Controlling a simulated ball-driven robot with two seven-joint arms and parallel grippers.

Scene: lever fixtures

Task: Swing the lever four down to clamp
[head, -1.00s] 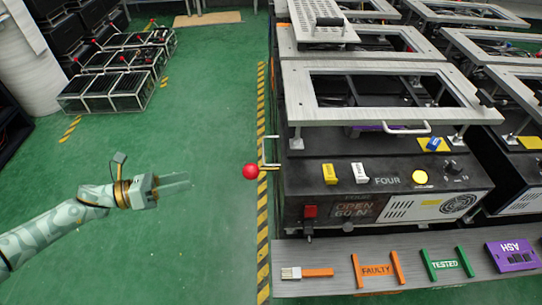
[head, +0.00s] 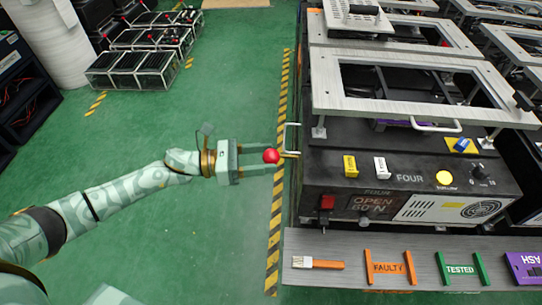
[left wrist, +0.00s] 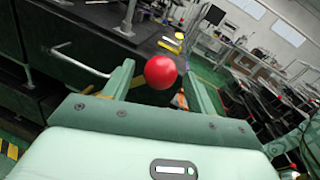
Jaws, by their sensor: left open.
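The lever's red ball knob (head: 271,156) sticks out from the left side of the fixture marked FOUR (head: 409,178). A thin metal lever rod (head: 291,138) shows beside it. My left gripper (head: 268,160) is open, its two fingers reaching to either side of the red knob. In the left wrist view the red knob (left wrist: 160,72) sits between the open fingers (left wrist: 160,85); I cannot tell whether they touch it. The fixture's top frame (head: 420,112) lies above the box, and its small display reads OPEN (head: 372,202). My right gripper is not in view.
A grey shelf (head: 350,278) in front of the fixture carries an orange FAULTY holder (head: 388,268), a green TESTED holder (head: 460,269) and a purple ASH block (head: 525,267). More fixtures stand behind and to the right.

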